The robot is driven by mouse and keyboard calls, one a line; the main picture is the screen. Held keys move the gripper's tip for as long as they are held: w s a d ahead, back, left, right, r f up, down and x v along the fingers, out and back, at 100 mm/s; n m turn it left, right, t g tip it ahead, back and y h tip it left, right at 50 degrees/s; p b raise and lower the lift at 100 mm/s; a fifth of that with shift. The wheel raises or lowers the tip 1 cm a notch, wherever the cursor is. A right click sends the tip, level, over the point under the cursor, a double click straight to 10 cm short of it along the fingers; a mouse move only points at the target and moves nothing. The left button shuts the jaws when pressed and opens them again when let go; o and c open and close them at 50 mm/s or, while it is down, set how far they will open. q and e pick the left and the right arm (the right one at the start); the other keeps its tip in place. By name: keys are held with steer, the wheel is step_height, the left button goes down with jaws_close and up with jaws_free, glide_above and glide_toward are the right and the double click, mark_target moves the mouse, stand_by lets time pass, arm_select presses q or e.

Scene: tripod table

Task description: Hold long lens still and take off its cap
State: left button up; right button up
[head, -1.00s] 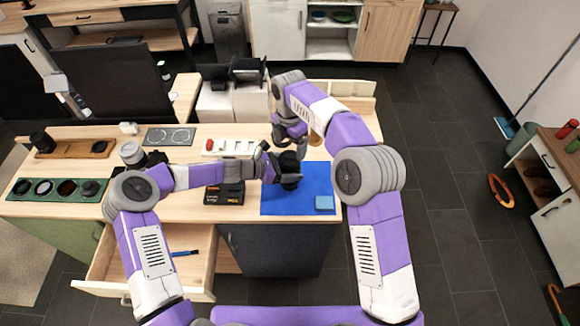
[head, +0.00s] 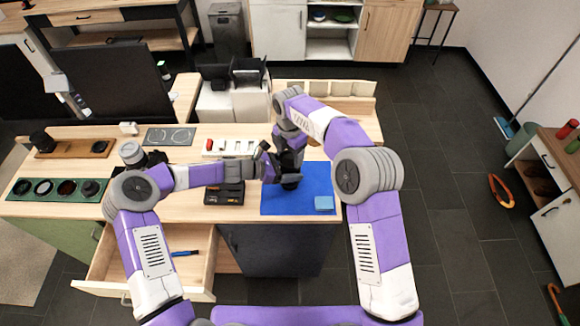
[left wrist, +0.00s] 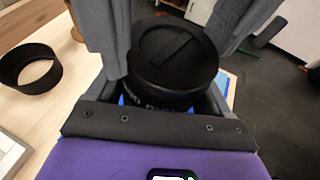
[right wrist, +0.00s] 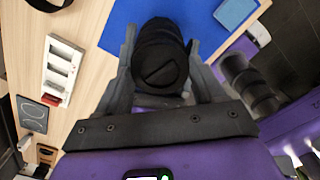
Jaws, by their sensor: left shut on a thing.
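The long lens (head: 290,184) is black and stands upright over the blue mat (head: 308,181). My left gripper (head: 279,169) is shut on it from the left. In the left wrist view the lens (left wrist: 160,97) shows pale lettering below its round black cap (left wrist: 172,48), which has a bar across its face. The cap also shows in the right wrist view (right wrist: 162,73). My right gripper (right wrist: 160,55) is open above the lens, with one finger on each side of its capped end; contact is not clear. In the head view, my right gripper (head: 290,150) hides the cap.
The drawer (head: 140,271) is open below the table's front edge.

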steer(key=c, duration=0.3)
steer(key=shift+r, duration=0.75)
steer(key=shift+r, duration=2.4)
arm_select(q)
steer(key=o, duration=1.4)
steer(key=shift+a, duration=0.1)
